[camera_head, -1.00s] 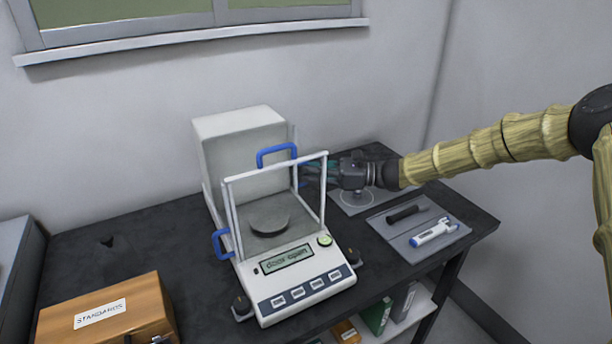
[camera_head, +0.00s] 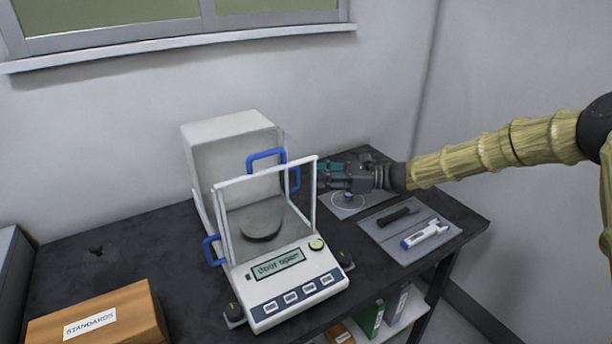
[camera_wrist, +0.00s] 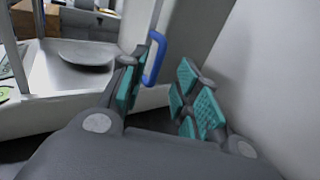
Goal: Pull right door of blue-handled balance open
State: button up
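The white balance (camera_head: 285,292) stands on the dark table, and its display reads "door open". Its right door handle (camera_head: 294,178) is blue and sits toward the rear of the right side; the clear pane is hard to make out. The handle also shows in the wrist view (camera_wrist: 155,58), just beyond the left finger. My gripper (camera_head: 322,176) is to the right of the handle with its teal-padded fingers spread. In the wrist view my gripper (camera_wrist: 165,88) is open, with nothing clasped between its pads. Handle and fingers look apart, though the left finger partly overlaps the handle.
Blue handles also sit on the top (camera_head: 266,155) and left side (camera_head: 212,250). A round pan (camera_head: 261,226) is inside. A grey mat (camera_head: 384,237) with a black tool and a white-blue pipette lies right. A wooden standards box (camera_head: 130,310) is front left. The wall is close behind.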

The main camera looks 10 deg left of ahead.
jog(key=d, duration=0.7)
jog(key=shift+w+d, duration=0.2)
jog(key=shift+w, duration=0.1)
jog(key=shift+r, duration=0.1)
